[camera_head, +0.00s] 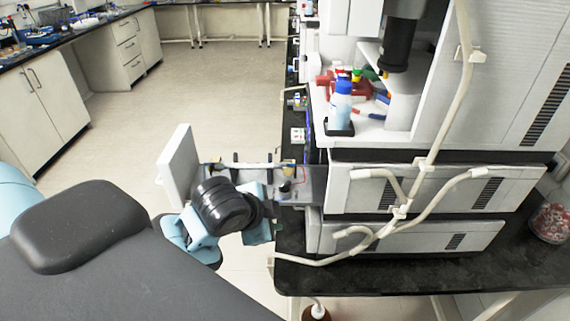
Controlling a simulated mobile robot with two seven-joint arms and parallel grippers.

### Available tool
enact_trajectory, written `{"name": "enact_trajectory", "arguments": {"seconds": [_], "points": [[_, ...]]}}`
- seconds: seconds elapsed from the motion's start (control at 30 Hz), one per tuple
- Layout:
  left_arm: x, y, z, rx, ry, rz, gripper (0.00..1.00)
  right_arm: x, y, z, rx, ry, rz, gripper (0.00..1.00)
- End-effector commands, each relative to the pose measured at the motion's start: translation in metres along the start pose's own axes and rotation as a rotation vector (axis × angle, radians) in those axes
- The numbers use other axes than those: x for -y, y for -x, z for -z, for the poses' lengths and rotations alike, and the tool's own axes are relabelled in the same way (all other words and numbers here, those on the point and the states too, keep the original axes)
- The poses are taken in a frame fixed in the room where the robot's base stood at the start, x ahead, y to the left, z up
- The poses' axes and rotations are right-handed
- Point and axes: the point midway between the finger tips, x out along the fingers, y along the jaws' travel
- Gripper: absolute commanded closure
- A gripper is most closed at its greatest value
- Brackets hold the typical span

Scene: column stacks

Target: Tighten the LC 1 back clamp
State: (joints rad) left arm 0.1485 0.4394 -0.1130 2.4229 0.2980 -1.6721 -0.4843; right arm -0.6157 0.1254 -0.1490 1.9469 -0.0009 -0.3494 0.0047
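The LC stack's open column compartment (312,188) sticks out to the left of the instrument stack, with a white door panel (178,168) at its left end. Two small dark upright clamps stand in it, one on the left (236,159) and one on the right (269,159). A thin light rod runs level by them. I cannot tell which is the LC 1 back clamp or how tight either is. My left gripper (262,226) is in front of the compartment, with my black wrist hiding part of it. Its fingertips are not clear. My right gripper is not in view.
The instrument stack (420,190) stands on a black bench (420,270), with pale tubing (400,212) across its front. A blue-white bottle (340,102) sits in a dark tray above the compartment. A brown bottle (316,312) is below the bench. Open floor lies left.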

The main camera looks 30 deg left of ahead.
Motion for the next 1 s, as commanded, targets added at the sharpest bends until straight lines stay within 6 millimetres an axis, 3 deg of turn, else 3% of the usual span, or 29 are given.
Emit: {"name": "enact_trajectory", "arguments": {"seconds": [0.03, 0.1, 0.33, 0.67, 1.0], "points": [[0.022, 0.011, 0.01, -0.011, -0.058, 0.036, 0.74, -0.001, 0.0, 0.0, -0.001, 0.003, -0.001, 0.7], [0.043, 0.023, 0.021, -0.022, -0.126, 0.07, 0.74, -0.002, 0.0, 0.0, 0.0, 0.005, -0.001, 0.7], [0.091, 0.053, 0.044, -0.044, -0.275, 0.156, 0.74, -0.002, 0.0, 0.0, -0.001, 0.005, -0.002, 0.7], [0.1, 0.058, 0.049, -0.048, -0.307, 0.172, 0.74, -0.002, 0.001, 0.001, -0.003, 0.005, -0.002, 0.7], [0.106, 0.015, 0.052, -0.047, -0.303, 0.168, 0.74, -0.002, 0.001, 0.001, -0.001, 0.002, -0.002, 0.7]]}}
